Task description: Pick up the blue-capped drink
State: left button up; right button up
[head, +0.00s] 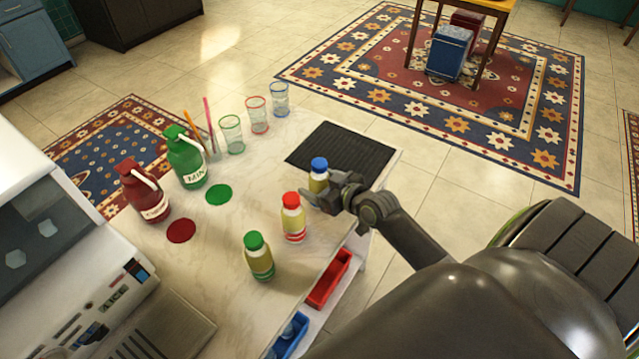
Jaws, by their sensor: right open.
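The blue-capped drink (318,171) is a small bottle with yellowish contents, standing upright on the table near the front edge of the black ridged mat. My right gripper (324,196) is open and at the bottle's right side, low on its body. Its fingers hide the lower part of the bottle. I cannot tell whether they touch it. A red-capped drink (293,218) stands just in front and left, and a green-capped drink (258,256) stands nearer still. My left gripper is not in view.
The black mat (341,149) lies behind the blue-capped drink. Three glasses, a green jug (187,160) and a red jug (144,193) stand at the back left. A red bin (330,279) and a blue bin (288,335) sit along the near edge. A white machine (60,220) fills the left.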

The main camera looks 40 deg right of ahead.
jog(key=shift+x, duration=1.2)
jog(key=c, duration=1.2)
